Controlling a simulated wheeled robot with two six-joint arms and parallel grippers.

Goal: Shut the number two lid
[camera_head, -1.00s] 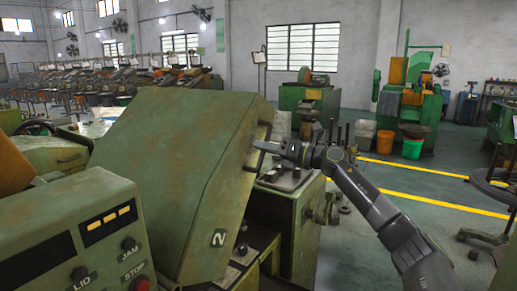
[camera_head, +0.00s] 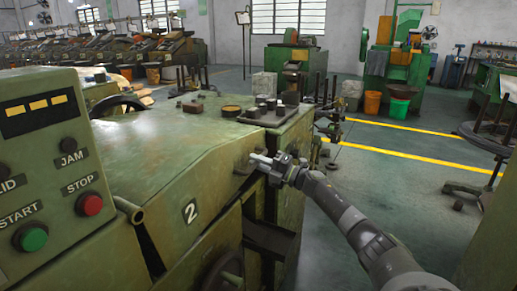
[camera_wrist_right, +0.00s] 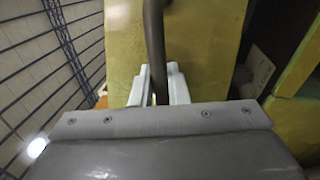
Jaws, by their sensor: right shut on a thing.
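The number two lid (camera_head: 165,165) is a worn green metal cover with a white "2" plate. It lies low over its machine, its top close to level. A dark gap (camera_head: 150,248) shows below its edge at the front left. My right gripper (camera_head: 262,160) is at the lid's right end. In the right wrist view my right gripper (camera_wrist_right: 159,88) is shut on the lid's dark handle bar (camera_wrist_right: 154,45), one pale finger on each side. The yellow-green lid face (camera_wrist_right: 200,55) is behind the bar. My left gripper is not in view.
A control panel (camera_head: 45,165) with a green START and a red STOP button stands at the left. Small metal parts (camera_head: 268,110) rest on a tray behind the lid. Open floor with yellow lines (camera_head: 420,155) lies to the right.

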